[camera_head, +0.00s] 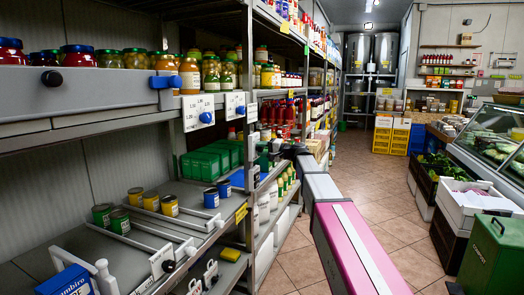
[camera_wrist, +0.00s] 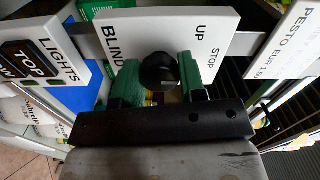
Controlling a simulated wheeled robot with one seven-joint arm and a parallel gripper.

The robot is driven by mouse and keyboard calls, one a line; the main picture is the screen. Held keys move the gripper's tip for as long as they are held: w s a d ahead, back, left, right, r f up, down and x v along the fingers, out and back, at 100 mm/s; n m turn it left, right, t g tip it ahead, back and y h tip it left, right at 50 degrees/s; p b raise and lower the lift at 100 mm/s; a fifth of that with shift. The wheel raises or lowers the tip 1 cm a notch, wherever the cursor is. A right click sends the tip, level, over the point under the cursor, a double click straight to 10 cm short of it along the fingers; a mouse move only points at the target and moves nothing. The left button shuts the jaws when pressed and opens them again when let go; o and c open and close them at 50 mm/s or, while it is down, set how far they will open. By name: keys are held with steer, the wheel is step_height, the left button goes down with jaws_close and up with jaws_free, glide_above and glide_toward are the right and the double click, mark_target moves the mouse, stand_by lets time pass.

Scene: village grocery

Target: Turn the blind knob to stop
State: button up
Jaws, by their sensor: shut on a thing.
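The blind knob (camera_wrist: 158,71) is a dark round knob on a white plate (camera_wrist: 170,24) lettered BLIND, UP and STOP in the wrist view. My gripper (camera_wrist: 160,76) has its two green fingers on either side of the knob and is shut on it. No pointer mark on the knob can be made out, so its setting cannot be told. In the head view my arm reaches along the aisle to the shelf front, and the knob cannot be made out there.
A LIGHTS plate (camera_wrist: 38,52) and a PESTO price plate (camera_wrist: 293,40) flank the blind plate on the same rail. Shelves of jars (camera_head: 190,75) stand on the left. Two plates with blue knobs (camera_head: 206,117) are nearer. The tiled aisle (camera_head: 372,170) is clear beyond my arm.

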steer(key=o, duration=0.9)
steer(key=v, duration=1)
steer(key=shift+s+d, duration=0.15)
steer(key=shift+d, duration=0.25)
